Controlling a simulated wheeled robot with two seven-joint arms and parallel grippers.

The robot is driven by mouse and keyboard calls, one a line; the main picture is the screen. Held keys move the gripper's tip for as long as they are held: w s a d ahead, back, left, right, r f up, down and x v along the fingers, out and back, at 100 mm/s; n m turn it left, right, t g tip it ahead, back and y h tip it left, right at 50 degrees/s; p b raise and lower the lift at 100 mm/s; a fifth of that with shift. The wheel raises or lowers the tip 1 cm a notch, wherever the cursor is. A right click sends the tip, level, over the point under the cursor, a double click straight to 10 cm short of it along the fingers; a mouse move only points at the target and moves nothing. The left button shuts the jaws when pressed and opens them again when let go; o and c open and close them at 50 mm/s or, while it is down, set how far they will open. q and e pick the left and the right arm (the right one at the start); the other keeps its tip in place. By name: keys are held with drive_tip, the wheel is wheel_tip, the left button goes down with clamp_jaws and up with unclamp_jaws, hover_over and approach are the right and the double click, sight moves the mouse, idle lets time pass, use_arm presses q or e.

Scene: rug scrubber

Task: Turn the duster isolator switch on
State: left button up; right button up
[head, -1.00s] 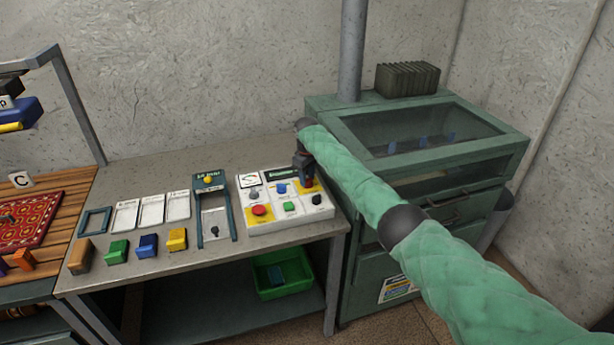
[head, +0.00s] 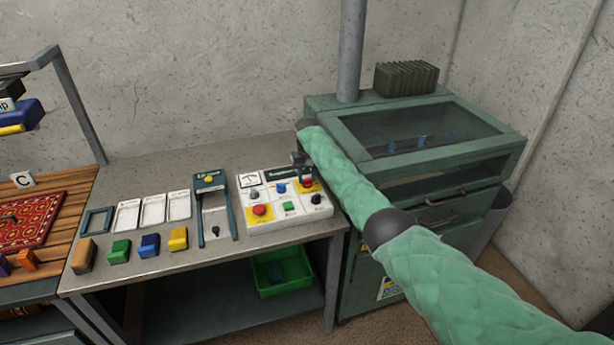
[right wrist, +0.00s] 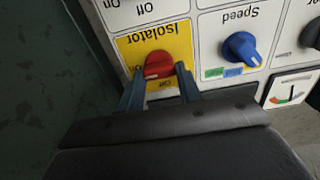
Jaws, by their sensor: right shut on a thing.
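The white control panel (head: 268,210) lies on the bench to the left of the green cabinet. Its isolator switch (head: 307,184) is a red knob on a yellow square at the panel's back right. In the right wrist view the red knob (right wrist: 157,66) sits between the two blue-grey fingers of my right gripper (right wrist: 159,70). The gripper is shut on the knob. The "Isolator" label reads upside down there, and an "Off" label shows by the knob. I cannot tell the knob's exact setting. In the head view my right gripper (head: 304,172) is partly hidden by its arm. My left gripper is out of view.
A blue speed knob (right wrist: 241,48) is beside the isolator. A red button (head: 259,210) and a green button (head: 289,206) are on the panel's front row. The green cabinet (head: 430,160) stands close on the right. Trays and coloured blocks lie left of the panel.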

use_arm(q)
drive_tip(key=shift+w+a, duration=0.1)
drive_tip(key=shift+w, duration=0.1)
use_arm(e)
drive_tip(key=shift+w+r, duration=0.1)
drive_tip(key=shift+r, duration=0.1)
drive_tip(key=o, duration=0.9)
drive_tip(key=shift+o, duration=0.4)
drive_tip(key=shift+f, duration=0.1)
drive_tip(key=shift+r, duration=0.2)
wheel_tip(320, 180, up, 6)
drive_tip(key=b, duration=0.2)
drive_tip(key=shift+a+f+b, duration=0.1)
drive_tip(key=shift+f+b, duration=0.05)
drive_tip(key=shift+b, duration=0.2)
drive_tip(key=shift+r, duration=0.8)
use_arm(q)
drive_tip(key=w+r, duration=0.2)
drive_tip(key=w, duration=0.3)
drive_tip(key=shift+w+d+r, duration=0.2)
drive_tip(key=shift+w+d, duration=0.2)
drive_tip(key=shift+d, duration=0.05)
